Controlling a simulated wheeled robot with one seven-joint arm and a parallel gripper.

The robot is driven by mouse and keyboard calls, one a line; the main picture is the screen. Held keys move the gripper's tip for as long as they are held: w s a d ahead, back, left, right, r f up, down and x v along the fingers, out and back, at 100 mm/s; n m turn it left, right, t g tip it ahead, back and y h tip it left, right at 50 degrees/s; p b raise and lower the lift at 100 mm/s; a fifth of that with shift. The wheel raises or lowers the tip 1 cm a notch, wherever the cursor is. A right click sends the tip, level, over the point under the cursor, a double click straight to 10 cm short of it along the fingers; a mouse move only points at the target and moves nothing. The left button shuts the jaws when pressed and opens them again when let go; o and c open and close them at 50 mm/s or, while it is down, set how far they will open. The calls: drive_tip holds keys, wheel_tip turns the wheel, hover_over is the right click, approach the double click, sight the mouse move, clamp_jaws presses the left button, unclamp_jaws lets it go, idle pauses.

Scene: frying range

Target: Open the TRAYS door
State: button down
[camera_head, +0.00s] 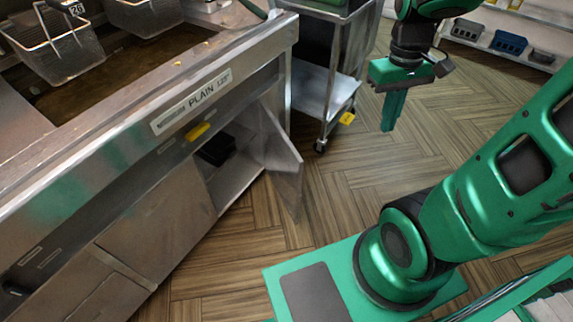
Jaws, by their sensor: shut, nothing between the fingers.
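My gripper (393,110) hangs at the upper right, fingers pointing down and shut with nothing held. It is above the wood floor, right of the fryer cabinet and clear of it. A cabinet door (283,165) under the "PLAIN" fryer stands swung open, jutting out towards the floor. The open compartment (235,178) behind it shows a dark object (216,148) inside. A closed door panel (160,215) is to its left. No TRAYS label can be read, so I cannot tell which door bears it. My gripper touches no door.
Fryer baskets (60,50) hang over the oil at the upper left. A yellow handle (198,131) sits below the PLAIN label. A steel cart (325,90) on casters stands beyond the open door. Floor (350,180) between door and arm is clear.

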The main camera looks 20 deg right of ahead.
drive_tip(key=w+a+f+n+h, duration=0.1)
drive_tip(key=w+a+f+n, duration=0.4)
drive_tip(key=w, duration=0.3)
drive_tip(key=w+a+f+n+h, duration=0.1)
drive_tip(key=w+a+f+n, duration=0.35)
drive_tip(key=w+f, duration=0.2)
drive_tip(key=w+a+f+n+t+h, duration=0.1)
drive_tip(key=w+a+f+n, duration=0.35)
drive_tip(key=a+f, duration=0.3)
drive_tip(key=w+a+f+n+h, duration=0.1)
drive_tip(key=w+a+f+n, duration=0.2)
drive_tip(key=a+f+n, duration=0.4)
drive_tip(key=d+f+m, duration=0.1)
drive_tip(key=d+f, duration=0.7)
drive_tip(key=f, duration=0.2)
drive_tip(key=shift+w+f, duration=0.2)
drive_tip(key=shift+w, duration=0.1)
